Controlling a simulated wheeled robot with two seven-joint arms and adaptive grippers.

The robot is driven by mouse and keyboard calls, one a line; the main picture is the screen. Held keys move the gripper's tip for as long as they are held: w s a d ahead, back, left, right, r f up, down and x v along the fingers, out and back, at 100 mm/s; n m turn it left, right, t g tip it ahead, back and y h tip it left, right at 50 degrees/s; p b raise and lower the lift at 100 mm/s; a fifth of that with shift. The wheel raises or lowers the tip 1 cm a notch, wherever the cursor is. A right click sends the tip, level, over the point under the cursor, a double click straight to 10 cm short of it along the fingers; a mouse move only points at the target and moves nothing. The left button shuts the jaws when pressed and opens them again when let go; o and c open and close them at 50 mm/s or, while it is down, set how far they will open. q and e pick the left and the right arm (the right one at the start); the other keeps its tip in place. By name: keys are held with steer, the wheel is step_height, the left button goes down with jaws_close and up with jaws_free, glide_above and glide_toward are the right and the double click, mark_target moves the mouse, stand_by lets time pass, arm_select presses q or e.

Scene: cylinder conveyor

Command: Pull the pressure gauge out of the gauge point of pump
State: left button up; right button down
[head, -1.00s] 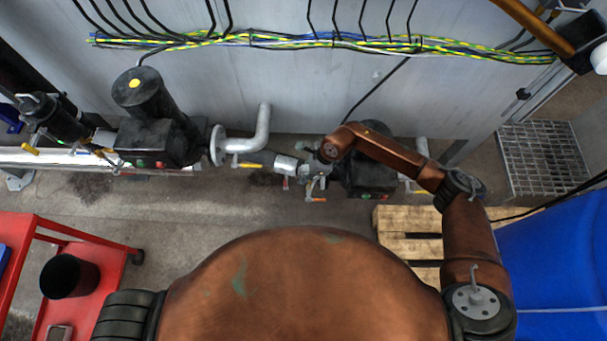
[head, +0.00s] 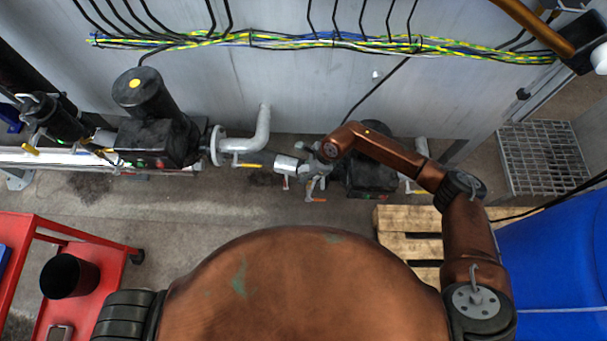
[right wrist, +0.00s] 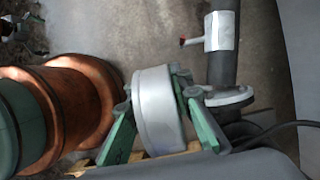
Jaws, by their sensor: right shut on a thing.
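The pressure gauge (right wrist: 157,112) shows in the right wrist view as a short silver round body. My right gripper (right wrist: 155,95) is shut on it, with a green finger on each side. In the head view my right gripper (head: 316,181) is small, just left of the black pump (head: 372,180) in the middle. My forearm covers part of that pump. The gauge cannot be clearly made out there, and the gauge point is hidden. I cannot tell whether the gauge is still seated. My left gripper is out of view.
A grey pipe with a silver sleeve (right wrist: 221,30) and red handle runs beside the gauge, with a flange (right wrist: 230,96) close to the fingers. Another pump (head: 155,140) stands left. A wooden pallet (head: 395,218), blue barrel (head: 555,255) and red cart (head: 25,235) are nearer.

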mark_target(306, 168)
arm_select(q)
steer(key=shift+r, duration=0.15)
arm_select(e)
steer(key=shift+r, duration=0.3)
arm_select(q)
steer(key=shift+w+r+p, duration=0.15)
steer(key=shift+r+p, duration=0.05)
steer(key=shift+p, duration=0.1)
arm_select(e)
steer(key=shift+r, duration=0.45)
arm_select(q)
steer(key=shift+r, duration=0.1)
arm_select(e)
steer(key=shift+r, duration=0.15)
arm_select(q)
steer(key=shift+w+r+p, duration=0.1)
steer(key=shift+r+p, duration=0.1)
steer(key=shift+p, duration=0.1)
arm_select(e)
steer(key=shift+r, duration=0.45)
arm_select(q)
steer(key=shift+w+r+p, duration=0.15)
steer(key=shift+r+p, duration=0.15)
steer(key=shift+p, duration=0.05)
arm_select(e)
steer(key=shift+r, duration=0.6)
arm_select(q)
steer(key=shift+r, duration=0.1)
arm_select(e)
steer(key=shift+r, duration=0.1)
